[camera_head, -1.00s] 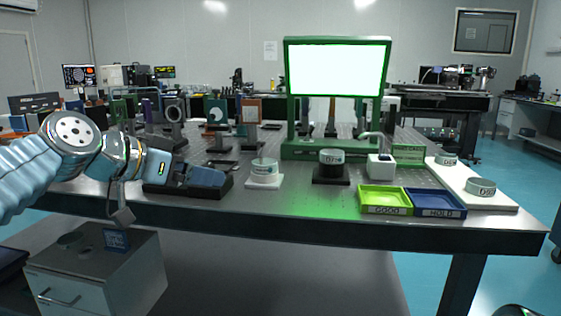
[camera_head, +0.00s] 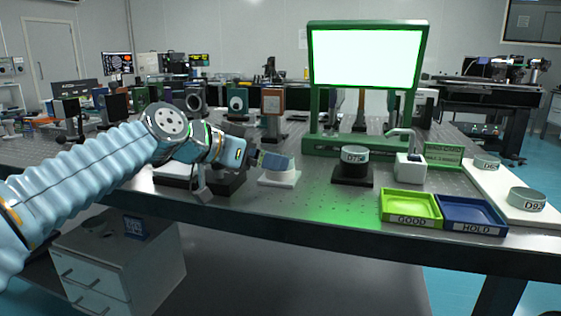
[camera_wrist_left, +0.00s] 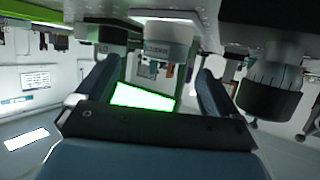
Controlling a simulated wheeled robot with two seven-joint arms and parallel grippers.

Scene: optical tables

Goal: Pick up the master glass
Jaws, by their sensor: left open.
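The master glass seems to be the pale round piece (camera_wrist_left: 168,42) on the white square base (camera_head: 283,181). In the head view my left gripper (camera_head: 274,161) covers most of it. In the left wrist view, which looks upside down, the piece shows ahead, in the gap between the two fingers of my left gripper (camera_wrist_left: 156,78). The fingers are apart and hold nothing. I cannot tell whether the fingertips reach around it. Its label is too blurred to read. My right gripper is not in view.
To the right stand a labelled round piece (camera_head: 354,155) on a black stand (camera_head: 352,175) and a white box (camera_head: 410,167). A green tray (camera_head: 410,208) and blue tray (camera_head: 472,215) lie at the front edge. A green-framed lit panel (camera_head: 366,57) stands behind. A dark ribbed knob (camera_wrist_left: 270,90) is close by in the wrist view.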

